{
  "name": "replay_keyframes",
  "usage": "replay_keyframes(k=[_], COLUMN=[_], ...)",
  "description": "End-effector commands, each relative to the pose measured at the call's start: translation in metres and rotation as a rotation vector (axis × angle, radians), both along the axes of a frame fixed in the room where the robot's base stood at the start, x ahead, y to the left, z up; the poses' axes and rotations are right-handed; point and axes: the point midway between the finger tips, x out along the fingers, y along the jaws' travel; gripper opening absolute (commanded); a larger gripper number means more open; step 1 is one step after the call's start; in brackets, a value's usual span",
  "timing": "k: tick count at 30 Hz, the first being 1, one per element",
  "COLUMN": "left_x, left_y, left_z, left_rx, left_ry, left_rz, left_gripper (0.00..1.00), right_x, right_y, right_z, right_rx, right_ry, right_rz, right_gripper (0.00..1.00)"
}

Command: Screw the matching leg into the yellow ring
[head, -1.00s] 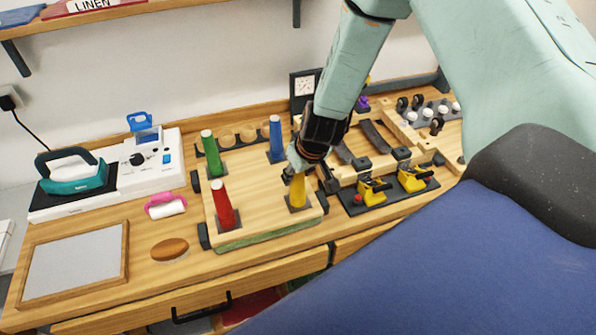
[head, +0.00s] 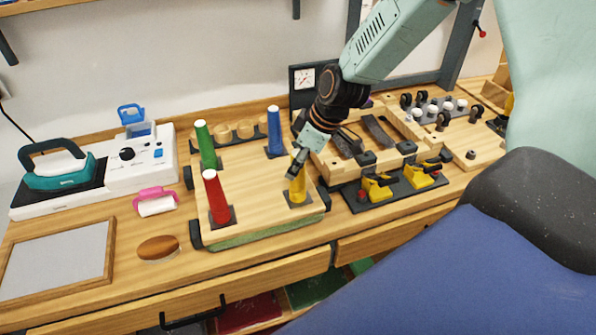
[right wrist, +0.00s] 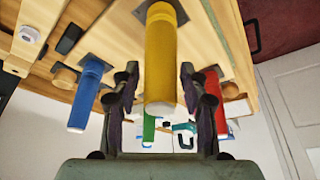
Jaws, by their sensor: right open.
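The yellow leg (head: 299,190) stands upright at the front right corner of the wooden board (head: 245,190), on a dark square plate. The yellow ring cannot be told apart from the leg's base; a yellow collar (right wrist: 166,10) shows there in the right wrist view. My right gripper (head: 297,172) is open at the leg's upper part. In the right wrist view the yellow leg (right wrist: 160,60) lies between its two spread fingers (right wrist: 159,90). Green (head: 205,145), blue (head: 274,132) and red (head: 216,198) legs stand at the other corners. My left gripper is not in view.
Yellow clamps (head: 376,188) on a dark base and a wooden fixture (head: 335,160) stand close to the board's right. A brush (head: 158,247), pink roller (head: 155,201), framed panel (head: 60,262) and iron (head: 58,168) lie left. Dark blocks edge the board.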

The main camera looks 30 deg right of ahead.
Motion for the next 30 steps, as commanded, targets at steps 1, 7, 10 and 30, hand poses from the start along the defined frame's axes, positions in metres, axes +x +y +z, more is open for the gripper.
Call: replay_keyframes(k=[1,7,10,30], left_x=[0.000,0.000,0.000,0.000], left_y=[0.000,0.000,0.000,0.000], left_z=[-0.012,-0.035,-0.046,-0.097], left_rx=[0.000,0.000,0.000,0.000], left_ry=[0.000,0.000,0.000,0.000], left_rz=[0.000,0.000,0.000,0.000], left_gripper=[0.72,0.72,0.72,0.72], right_x=[0.001,0.001,0.001,0.000], right_y=[0.000,-0.001,-0.001,-0.002], right_z=[-0.005,-0.004,-0.004,0.000], right_rx=[0.001,0.000,0.000,0.002], right_ry=[-0.004,-0.004,-0.005,0.000], right_rz=[0.023,0.123,0.175,0.641], right_gripper=[0.44,0.44,0.44,0.44])
